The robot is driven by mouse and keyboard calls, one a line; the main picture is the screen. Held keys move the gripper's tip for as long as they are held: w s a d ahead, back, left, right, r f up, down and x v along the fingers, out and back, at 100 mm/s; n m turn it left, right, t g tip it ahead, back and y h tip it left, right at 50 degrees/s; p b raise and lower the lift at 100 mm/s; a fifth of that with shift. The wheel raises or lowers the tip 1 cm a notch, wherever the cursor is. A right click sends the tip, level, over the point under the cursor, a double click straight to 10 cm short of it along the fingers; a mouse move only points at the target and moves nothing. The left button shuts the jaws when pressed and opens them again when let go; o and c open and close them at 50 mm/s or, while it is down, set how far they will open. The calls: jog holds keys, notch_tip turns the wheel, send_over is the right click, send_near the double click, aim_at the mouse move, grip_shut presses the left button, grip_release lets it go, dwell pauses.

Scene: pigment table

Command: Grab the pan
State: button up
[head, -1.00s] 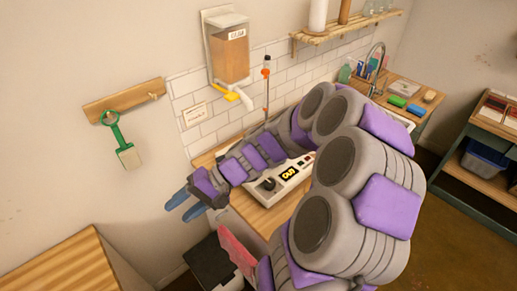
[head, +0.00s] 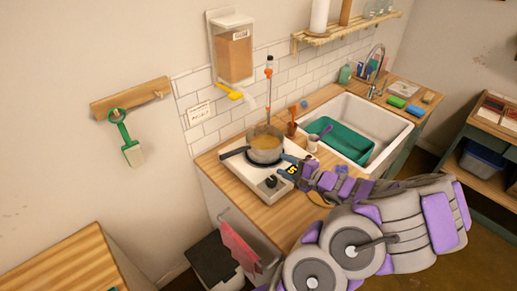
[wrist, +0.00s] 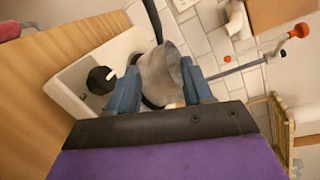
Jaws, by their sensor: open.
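The pan (head: 265,156) is a grey metal saucepan with yellowish-brown contents. It stands on the white hot plate (head: 258,184), with its dark handle (head: 235,153) pointing left. My gripper (head: 283,164) is open at the right side of the pan, with blue fingers. In the wrist view, my gripper (wrist: 160,88) has one finger on either side of the grey pan (wrist: 163,68). I cannot tell whether the fingers touch it. The pan's lower part is partly hidden by my gripper there. The hot plate's black knob (wrist: 101,80) shows to the left.
A wall dispenser (head: 234,52) with a yellow lever hangs above. A thin rod with an orange part (head: 268,72) rises behind the pan. A white sink (head: 388,125) holding a green tub (head: 340,138) lies to the right. A green-handled tool (head: 125,135) hangs at left.

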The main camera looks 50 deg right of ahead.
jog(key=b, duration=0.1)
send_near(249, 149)
jog(key=d, duration=0.1)
jog(key=w, duration=0.1)
jog(key=w+a, duration=0.1)
jog(key=w, duration=0.1)
jog(key=w+a, duration=0.1)
jog(key=shift+w+b, duration=0.25)
jog(key=shift+b, duration=0.15)
jog(key=w, duration=0.1)
jog(key=w+d+f, duration=0.1)
jog(key=w, duration=0.1)
jog(key=w+b, duration=0.1)
jog(key=shift+w+d+f, duration=0.2)
jog(key=shift+w+f, duration=0.15)
jog(key=shift+f, duration=0.05)
jog(key=shift+w+a+r, duration=0.1)
jog(key=shift+a+r, duration=0.1)
jog(key=shift+a, duration=0.45)
jog(key=shift+c, duration=0.7)
jog(key=shift+d, duration=0.35)
jog(key=c, duration=0.7)
jog(key=shift+a+f, duration=0.1)
grip_shut()
